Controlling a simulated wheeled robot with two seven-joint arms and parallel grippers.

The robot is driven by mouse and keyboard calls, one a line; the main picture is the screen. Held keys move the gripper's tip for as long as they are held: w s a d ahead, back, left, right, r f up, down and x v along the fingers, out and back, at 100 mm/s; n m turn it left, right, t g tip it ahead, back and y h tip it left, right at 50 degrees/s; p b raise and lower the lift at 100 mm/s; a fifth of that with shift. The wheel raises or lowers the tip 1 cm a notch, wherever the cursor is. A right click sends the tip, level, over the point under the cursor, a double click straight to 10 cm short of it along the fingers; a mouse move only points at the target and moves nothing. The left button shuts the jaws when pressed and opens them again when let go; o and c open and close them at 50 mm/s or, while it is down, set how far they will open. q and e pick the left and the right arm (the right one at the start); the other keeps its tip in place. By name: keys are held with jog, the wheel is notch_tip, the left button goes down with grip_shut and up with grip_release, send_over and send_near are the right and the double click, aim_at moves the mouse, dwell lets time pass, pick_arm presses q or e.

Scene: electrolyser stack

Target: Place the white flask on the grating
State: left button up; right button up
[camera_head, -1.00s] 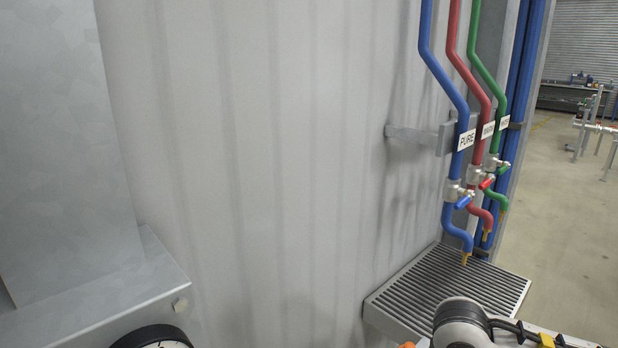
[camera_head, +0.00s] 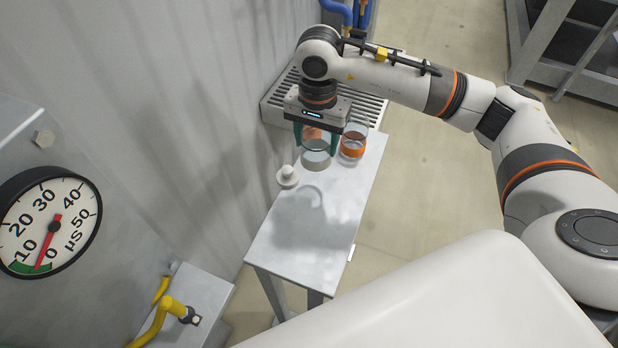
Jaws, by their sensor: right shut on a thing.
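The white flask (camera_head: 316,160), a clear glass vessel with a whitish lower part, is between the teal fingers of my right gripper (camera_head: 317,140). My right gripper is shut on it from above, over the far end of a narrow table. I cannot tell whether the flask's bottom touches the tabletop. The grating (camera_head: 275,106), a grey slatted tray by the wall, lies just beyond the gripper and is partly hidden by my right arm and hand. My left gripper is not in view.
A glass flask with an orange band (camera_head: 353,147) stands close to the right of the held flask. A small white stopper-like piece (camera_head: 287,177) is on the narrow table (camera_head: 300,235). A dial gauge (camera_head: 48,222) and yellow pipe (camera_head: 165,312) are at left. The table's near half is clear.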

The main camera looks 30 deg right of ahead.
aim_at(319, 154)
jog(key=f, duration=0.4)
jog(key=shift+s+d+f+p, duration=0.15)
jog(key=shift+d+f+p, duration=0.1)
jog(key=shift+p, duration=0.15)
jog(key=shift+f, duration=0.65)
notch_tip(319, 154, down, 3)
jog(key=shift+f+p, duration=0.1)
jog(key=shift+p, duration=0.3)
jog(key=shift+f, duration=0.2)
jog(key=o, duration=1)
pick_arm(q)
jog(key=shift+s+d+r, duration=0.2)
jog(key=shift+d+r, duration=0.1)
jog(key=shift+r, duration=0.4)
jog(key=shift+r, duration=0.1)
pick_arm(e)
jog(key=shift+r, duration=0.1)
